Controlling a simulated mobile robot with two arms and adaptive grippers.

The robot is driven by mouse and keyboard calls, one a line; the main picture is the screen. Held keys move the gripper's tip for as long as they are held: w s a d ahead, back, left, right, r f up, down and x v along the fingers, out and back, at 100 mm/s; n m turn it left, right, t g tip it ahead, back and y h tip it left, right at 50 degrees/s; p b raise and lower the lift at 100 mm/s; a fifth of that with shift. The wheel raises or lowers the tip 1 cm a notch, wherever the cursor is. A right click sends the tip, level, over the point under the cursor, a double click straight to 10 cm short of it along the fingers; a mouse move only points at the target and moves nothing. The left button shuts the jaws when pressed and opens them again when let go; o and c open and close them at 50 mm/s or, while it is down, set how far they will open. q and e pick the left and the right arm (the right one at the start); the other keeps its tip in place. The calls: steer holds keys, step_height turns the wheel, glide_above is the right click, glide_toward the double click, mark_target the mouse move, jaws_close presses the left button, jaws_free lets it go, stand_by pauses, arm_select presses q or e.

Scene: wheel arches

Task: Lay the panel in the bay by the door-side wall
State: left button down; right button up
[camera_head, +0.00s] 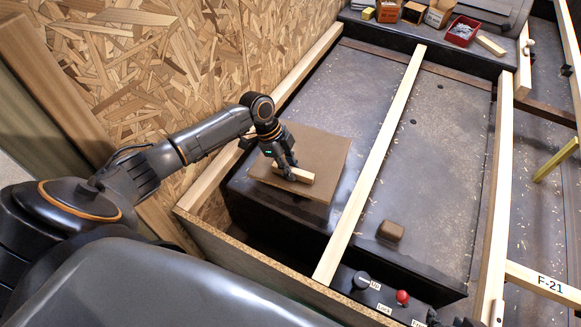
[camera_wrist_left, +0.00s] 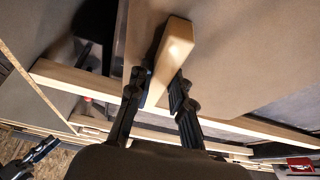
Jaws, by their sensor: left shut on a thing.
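The panel (camera_head: 325,150) is a flat brown board with a pale wooden bar (camera_head: 296,175) across it. It is over the bay (camera_head: 352,85) between the chipboard wall and the middle wooden batten, near the bay's front end. My left gripper (camera_head: 286,168) is shut on the pale bar; in the left wrist view the bar (camera_wrist_left: 172,55) sits between the fingers (camera_wrist_left: 163,92), with the panel's brown face (camera_wrist_left: 245,50) behind. The panel's near corner is above a dark raised box (camera_head: 275,208). I cannot tell whether the panel touches it.
The chipboard wall (camera_head: 190,60) rises at the left. Wooden battens (camera_head: 375,150) divide the dark floor. A small brown block (camera_head: 391,230) lies in the neighbouring bay. Controls with a red button (camera_head: 402,297) are at the front. Boxes and a red tray (camera_head: 462,31) stand at the back.

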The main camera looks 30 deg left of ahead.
arm_select(q)
steer(key=shift+w+f+b, duration=0.1)
steer(key=shift+f+b, duration=0.2)
steer(key=shift+f, duration=0.1)
steer(key=shift+f+b, duration=0.5)
steer(key=shift+b, duration=0.05)
steer(key=shift+f+b, duration=0.4)
steer(key=shift+f, duration=0.05)
steer(key=shift+f+b, duration=0.4)
arm_select(e)
steer(key=shift+w+a+r+t+y, duration=1.1)
steer(key=shift+w+a+r+t, duration=1)
steer(key=shift+w+r+t, duration=2.75)
arm_select(q)
steer(key=shift+f+b, duration=1.15)
steer(key=shift+b, duration=0.05)
steer(key=shift+f+b, duration=0.3)
steer(key=shift+f, duration=0.45)
arm_select(e)
step_height(320, 180, up, 13)
steer(key=a+t+y, duration=0.1)
steer(key=t+y, duration=0.2)
steer(key=t, duration=0.3)
steer(key=shift+w+a+f+n+t, duration=0.2)
steer(key=shift+w+a+n+t, duration=0.05)
steer(key=shift+a+n+t, duration=0.15)
